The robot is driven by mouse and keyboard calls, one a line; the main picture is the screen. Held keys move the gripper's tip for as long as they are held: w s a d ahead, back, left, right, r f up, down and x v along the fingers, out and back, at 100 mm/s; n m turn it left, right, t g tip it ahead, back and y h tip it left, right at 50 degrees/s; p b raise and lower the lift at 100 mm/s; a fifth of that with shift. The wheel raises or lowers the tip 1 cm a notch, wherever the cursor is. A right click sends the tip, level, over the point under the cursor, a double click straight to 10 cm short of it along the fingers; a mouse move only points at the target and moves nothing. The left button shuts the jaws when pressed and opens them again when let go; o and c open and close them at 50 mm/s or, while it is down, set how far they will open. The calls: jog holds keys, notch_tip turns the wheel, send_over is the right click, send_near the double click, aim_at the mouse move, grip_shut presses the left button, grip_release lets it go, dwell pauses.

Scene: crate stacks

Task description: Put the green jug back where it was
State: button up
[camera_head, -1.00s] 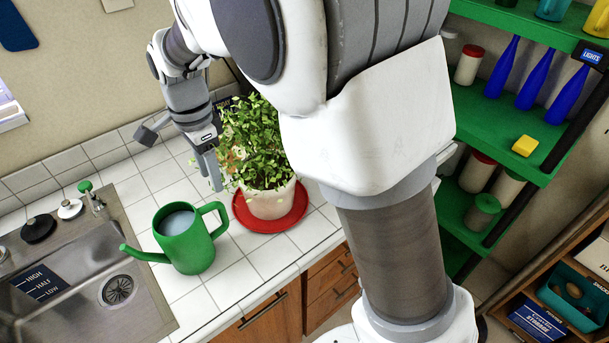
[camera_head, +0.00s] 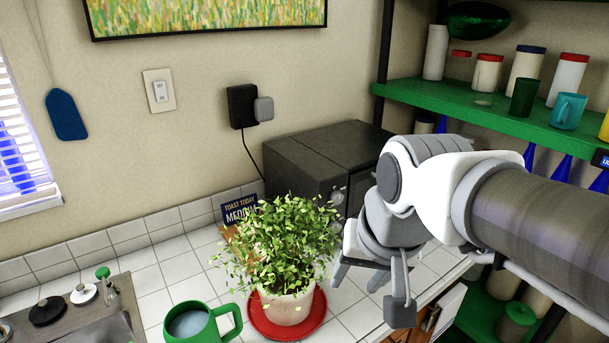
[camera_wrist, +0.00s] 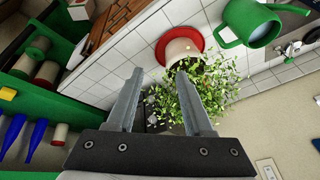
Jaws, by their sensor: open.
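The green jug (camera_head: 197,327) stands upright on the white tiled counter, between the sink and the potted plant. Its lower part is cut off by the bottom edge of the head view. Pale liquid shows inside it, and its handle points right. In the wrist view the jug (camera_wrist: 249,22) is at the upper right. My gripper (camera_head: 360,278) is open and empty, right of the plant and well apart from the jug. In the wrist view my gripper's fingers (camera_wrist: 159,74) are spread with nothing between them, pointing toward the plant side of the counter.
A leafy plant (camera_head: 284,240) in a pale pot stands on a red saucer (camera_head: 257,327), between my gripper and the jug. A dark toaster oven (camera_head: 310,165) is behind. The sink (camera_head: 85,330) is at lower left. Green shelves (camera_head: 480,112) with jars stand right.

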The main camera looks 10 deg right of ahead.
jog(key=shift+s+d+f+n+t+h, duration=0.1)
jog(key=shift+s+d+n+t+h, duration=0.1)
jog(key=shift+s+d+n, duration=0.4)
jog(key=shift+s+d+f+n+t+h, duration=0.15)
jog(key=shift+s+d, duration=0.25)
jog(key=shift+s, duration=0.45)
jog(key=shift+s+d+f+n+t+h, duration=0.1)
jog(key=shift+s+d+n+t, duration=0.15)
jog(key=shift+s+d+n, duration=0.4)
jog(key=shift+s+a, duration=0.1)
jog(key=shift+a, duration=0.05)
